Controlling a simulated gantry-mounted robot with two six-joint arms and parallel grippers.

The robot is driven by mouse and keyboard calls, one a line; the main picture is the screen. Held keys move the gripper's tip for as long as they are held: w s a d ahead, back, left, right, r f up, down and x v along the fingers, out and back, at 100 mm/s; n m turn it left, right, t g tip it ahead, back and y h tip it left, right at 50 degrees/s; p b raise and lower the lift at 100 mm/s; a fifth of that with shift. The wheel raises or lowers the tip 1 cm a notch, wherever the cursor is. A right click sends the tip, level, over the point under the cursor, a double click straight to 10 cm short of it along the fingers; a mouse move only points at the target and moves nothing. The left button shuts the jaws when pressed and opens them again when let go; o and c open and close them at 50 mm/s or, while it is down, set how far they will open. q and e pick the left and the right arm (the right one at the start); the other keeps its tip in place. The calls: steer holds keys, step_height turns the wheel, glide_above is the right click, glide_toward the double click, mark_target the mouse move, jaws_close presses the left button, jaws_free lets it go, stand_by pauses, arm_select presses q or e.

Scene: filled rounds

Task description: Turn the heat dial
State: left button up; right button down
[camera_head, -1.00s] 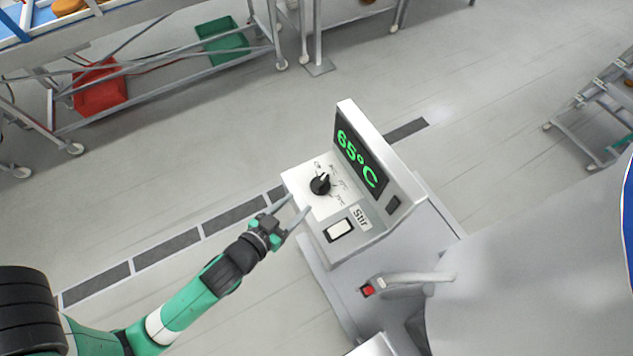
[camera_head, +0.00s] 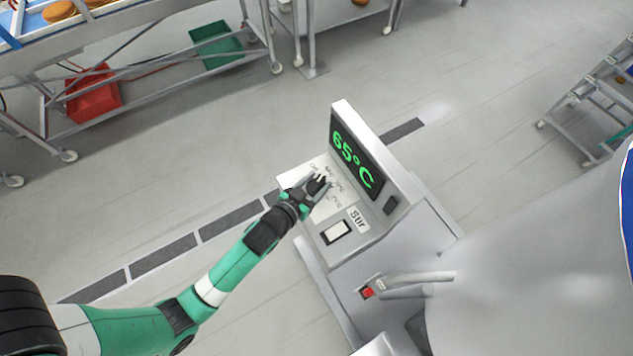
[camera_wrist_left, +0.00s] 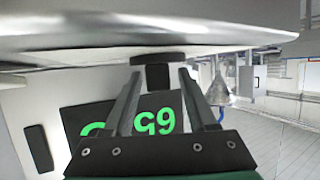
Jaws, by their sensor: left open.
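The black heat dial (camera_head: 315,186) sits on the sloped white panel of a control box, left of the display. My left gripper (camera_head: 322,182) is open at the dial, its fingers on either side of it. In the left wrist view, the dial (camera_wrist_left: 158,77) stands between the two open fingers (camera_wrist_left: 159,78), with a small gap showing on each side. The display (camera_head: 357,160) reads 65°C in green. My gripper covers part of the dial and its markings in the head view. My right gripper is not in view.
A white switch (camera_head: 336,232) labelled Stir is on the same panel, below the dial. A red switch (camera_head: 367,292) and a large grey vessel (camera_head: 530,260) are at the lower right. Carts with red (camera_head: 93,93) and green (camera_head: 216,44) bins stand at upper left.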

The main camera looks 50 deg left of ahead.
arm_select(q)
steer(key=shift+c, duration=0.3)
jaws_close()
